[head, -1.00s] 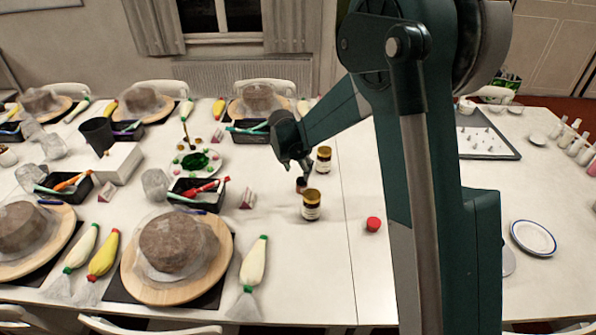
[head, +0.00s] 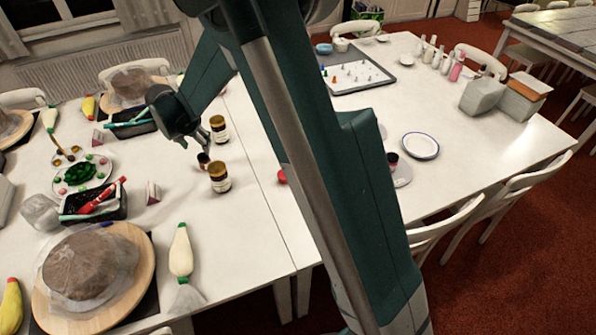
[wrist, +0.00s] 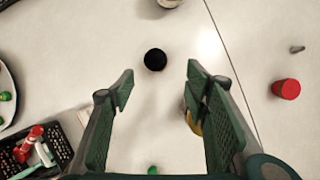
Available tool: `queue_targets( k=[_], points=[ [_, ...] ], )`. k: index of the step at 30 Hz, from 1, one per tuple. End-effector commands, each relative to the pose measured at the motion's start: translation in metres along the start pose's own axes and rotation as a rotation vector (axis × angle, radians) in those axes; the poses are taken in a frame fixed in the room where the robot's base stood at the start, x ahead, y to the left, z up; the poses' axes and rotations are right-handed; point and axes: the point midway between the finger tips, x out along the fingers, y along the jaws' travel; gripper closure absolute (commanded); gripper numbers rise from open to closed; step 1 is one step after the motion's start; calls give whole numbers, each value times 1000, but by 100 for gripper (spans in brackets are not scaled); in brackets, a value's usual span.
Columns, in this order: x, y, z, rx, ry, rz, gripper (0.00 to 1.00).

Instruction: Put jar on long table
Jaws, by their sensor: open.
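A small dark jar (head: 203,160) stands on the white long table (head: 250,235). Its round black top (wrist: 155,60) shows in the wrist view, just ahead of and between my fingertips. My gripper (wrist: 157,82) is open and empty, pointing down. In the head view my gripper (head: 197,143) is just above the small jar, apart from it as far as I can tell. Two larger brown-lidded jars, one behind (head: 218,128) and one in front (head: 219,177), stand upright close by. In the wrist view the right finger partly hides one of them.
A red cap (wrist: 286,89) lies to the right, across the table seam. A black basket with tools (head: 95,203) and a covered cake on a board (head: 90,270) are to the left. A plate (head: 420,146) and tray (head: 356,75) are to the right.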

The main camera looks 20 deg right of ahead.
Motion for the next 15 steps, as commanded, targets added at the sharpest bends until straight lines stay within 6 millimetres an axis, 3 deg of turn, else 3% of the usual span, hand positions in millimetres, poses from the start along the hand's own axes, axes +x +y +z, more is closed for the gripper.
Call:
queue_targets(
  k=[15],
  points=[
    [-92, -75, 10, 435, 0, 45, 54]
  ],
)
